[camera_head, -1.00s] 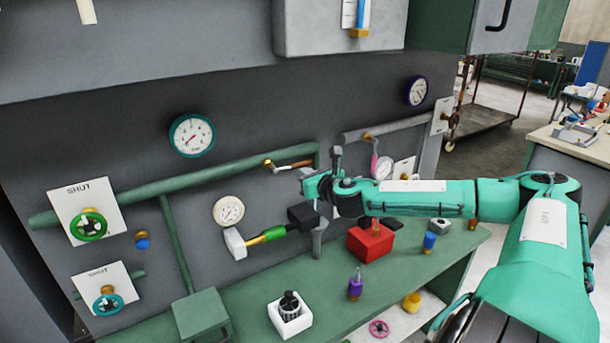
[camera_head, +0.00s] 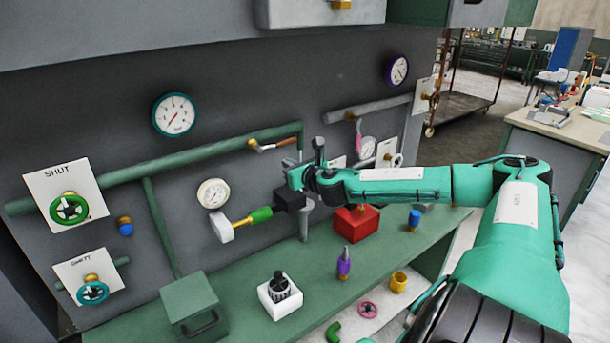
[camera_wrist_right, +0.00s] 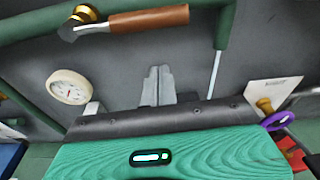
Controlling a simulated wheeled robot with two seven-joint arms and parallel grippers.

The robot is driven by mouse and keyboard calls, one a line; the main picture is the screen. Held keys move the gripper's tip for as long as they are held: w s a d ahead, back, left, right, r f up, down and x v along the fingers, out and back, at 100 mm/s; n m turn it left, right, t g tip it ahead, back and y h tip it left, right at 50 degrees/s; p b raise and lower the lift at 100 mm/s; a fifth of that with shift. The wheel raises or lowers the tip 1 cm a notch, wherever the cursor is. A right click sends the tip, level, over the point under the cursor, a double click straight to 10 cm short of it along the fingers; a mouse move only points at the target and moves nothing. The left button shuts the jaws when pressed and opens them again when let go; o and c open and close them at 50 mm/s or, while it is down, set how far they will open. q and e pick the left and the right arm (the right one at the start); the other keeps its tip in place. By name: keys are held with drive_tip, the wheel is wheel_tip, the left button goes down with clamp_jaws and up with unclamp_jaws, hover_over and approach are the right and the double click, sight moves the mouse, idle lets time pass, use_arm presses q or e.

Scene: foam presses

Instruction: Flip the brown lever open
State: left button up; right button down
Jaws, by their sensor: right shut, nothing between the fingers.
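The brown lever (camera_head: 284,143) sits on the upper green pipe, pointing right from its brass pivot (camera_head: 253,144). In the right wrist view the brown handle (camera_wrist_right: 148,18) lies across the top, with a silver shank and brass pivot at its left. My right gripper (camera_head: 286,197) is below the lever in the head view, apart from it. In the wrist view its grey fingers (camera_wrist_right: 158,86) are shut and empty, below the handle. In the head view its fingertips are hard to make out. My left gripper is not in view.
A green-and-yellow handle (camera_head: 255,216) on a white block (camera_head: 222,228) is close to my right gripper. A cream gauge (camera_head: 213,193) is left of it. A red box (camera_head: 356,221) and small parts stand on the green bench (camera_head: 232,271). The green pipe (camera_head: 190,162) runs along the wall.

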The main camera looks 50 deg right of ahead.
drive_tip(key=b+v, duration=0.3)
drive_tip(key=v, duration=0.7)
drive_tip(key=shift+d+r, duration=0.15)
drive_tip(key=shift+r, duration=0.2)
drive_tip(key=shift+w+f, duration=0.1)
idle(0.4)
